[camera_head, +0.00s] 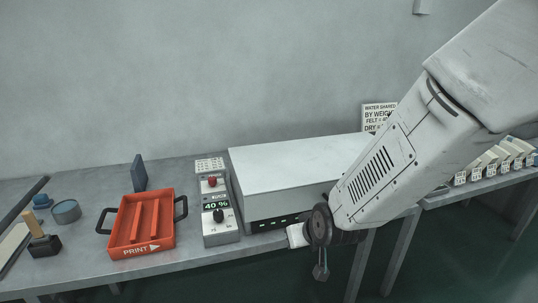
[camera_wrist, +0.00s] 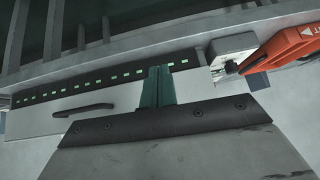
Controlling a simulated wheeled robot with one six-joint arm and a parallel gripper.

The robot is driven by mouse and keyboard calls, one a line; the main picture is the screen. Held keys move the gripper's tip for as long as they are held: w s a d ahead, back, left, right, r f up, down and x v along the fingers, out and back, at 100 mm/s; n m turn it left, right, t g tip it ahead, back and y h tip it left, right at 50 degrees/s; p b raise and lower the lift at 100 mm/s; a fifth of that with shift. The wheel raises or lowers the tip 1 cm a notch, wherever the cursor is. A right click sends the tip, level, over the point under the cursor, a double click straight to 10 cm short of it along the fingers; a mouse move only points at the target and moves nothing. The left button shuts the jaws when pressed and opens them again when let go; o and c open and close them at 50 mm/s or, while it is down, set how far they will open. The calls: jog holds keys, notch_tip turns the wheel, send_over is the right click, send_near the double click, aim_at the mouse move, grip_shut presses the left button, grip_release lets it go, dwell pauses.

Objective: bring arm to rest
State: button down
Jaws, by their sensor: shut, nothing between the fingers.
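My arm (camera_head: 385,165) reaches in from the right in the head view, with its wrist (camera_head: 320,225) in front of the right part of a long pale box. The jaws of my gripper show in the wrist view as two green fingers (camera_wrist: 157,87) side by side, shut with nothing between them. In that view they overlap the front of the box (camera_wrist: 100,98) and its strip of small lights. I cannot tell whether they touch it. The arm hides part of the box in the head view.
The pale box (camera_head: 290,165) stands on a grey bench. To its left are a control panel (camera_head: 221,229) reading 40 % and an orange tray (camera_head: 130,237) marked PRINT. A blue round container (camera_head: 66,211) and a wooden-handled tool (camera_head: 43,243) sit further left. Several small labelled blocks (camera_head: 490,160) line the right bench.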

jog(key=s+d+r+m+g, duration=0.1)
jog(key=s+d+r+g, duration=0.1)
jog(key=s+d+r, duration=0.3)
jog(key=s+d+r+m+g+h, duration=0.1)
jog(key=s+d+r, duration=0.4)
jog(key=s, duration=0.6)
jog(key=s+d+r+g+h, duration=0.1)
jog(key=s+d+r+g, duration=0.2)
jog(key=s+d+r, duration=0.2)
jog(key=shift+s+d+r+m, duration=0.2)
jog(key=shift+s+r+m, duration=0.2)
jog(key=shift+s+r, duration=1.15)
jog(key=shift+s+f, duration=0.45)
